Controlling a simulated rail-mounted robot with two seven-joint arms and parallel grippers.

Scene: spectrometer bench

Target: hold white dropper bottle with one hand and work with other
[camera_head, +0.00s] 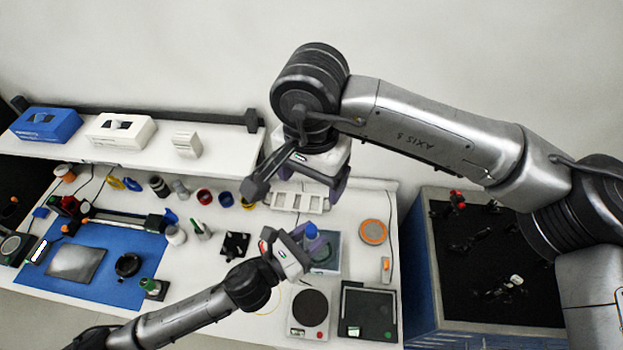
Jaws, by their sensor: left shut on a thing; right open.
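My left gripper (304,247) is the lower one, above the right half of the bench. It is shut on a small item with a blue top (311,231), which looks like the capped bottle; its body is mostly hidden by the fingers. My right gripper (296,190) hangs above and behind the left one. Its two dark fingers are spread wide, with nothing visible between them. The two grippers are apart. A small white bottle (176,235) stands on the bench at the blue mat's right edge.
A white rack with square openings (290,201) lies under my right gripper. A round-plate device (310,307) and a dark-topped device (368,311) stand at the front right. A blue mat (110,262) holds several instruments. A shelf (175,148) with boxes runs along the back left.

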